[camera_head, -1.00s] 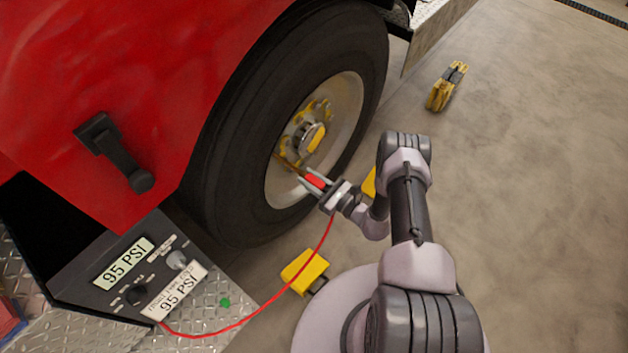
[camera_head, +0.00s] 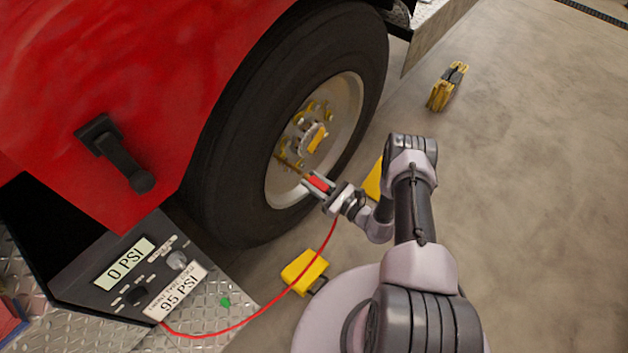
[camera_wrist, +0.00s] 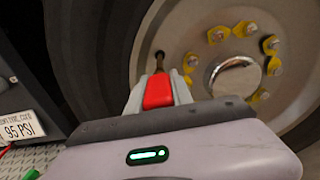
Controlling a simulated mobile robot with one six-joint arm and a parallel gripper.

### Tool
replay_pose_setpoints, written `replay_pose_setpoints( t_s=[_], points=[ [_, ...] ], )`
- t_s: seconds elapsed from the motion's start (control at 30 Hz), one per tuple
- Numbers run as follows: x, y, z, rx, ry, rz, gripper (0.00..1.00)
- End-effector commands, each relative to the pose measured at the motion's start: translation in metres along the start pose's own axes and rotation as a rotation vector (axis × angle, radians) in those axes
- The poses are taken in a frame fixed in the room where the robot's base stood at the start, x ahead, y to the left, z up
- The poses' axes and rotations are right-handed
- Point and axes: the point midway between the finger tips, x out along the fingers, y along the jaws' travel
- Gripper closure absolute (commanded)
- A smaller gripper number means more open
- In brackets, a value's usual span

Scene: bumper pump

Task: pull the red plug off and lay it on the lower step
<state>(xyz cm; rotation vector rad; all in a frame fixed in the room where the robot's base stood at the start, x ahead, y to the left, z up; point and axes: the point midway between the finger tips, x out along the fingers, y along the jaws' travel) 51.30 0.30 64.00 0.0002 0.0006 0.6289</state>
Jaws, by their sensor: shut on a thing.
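My gripper (camera_head: 317,184) is shut on the red plug (camera_head: 319,183) in front of the wheel (camera_head: 345,105). In the wrist view the red plug (camera_wrist: 158,91) sits between the two grey fingers. Just beyond it is the dark end of the valve stem (camera_wrist: 159,57), and the plug appears apart from it there, though the fingers hide part of the gap. A red hose (camera_head: 285,290) runs from behind the gripper down to the pump panel (camera_head: 150,275). The panel's upper display (camera_head: 124,263) reads 0 PSI. The diamond-plate step (camera_head: 215,310) lies below the panel.
Yellow chocks stand on the floor, one by the step (camera_head: 304,270) and one behind my arm (camera_head: 374,182). Another yellow item (camera_head: 447,87) stands farther back. A small green object (camera_head: 225,302) lies on the step. A black handle (camera_head: 118,155) juts from the red bodywork.

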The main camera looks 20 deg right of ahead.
Motion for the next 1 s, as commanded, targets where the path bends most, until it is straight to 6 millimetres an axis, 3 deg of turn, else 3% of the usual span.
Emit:
replay_pose_setpoints(
  t_s=[1.0],
  points=[
    [-0.041, 0.0, 0.0, 0.0, 0.0, -0.002, 1.0]
  ],
)
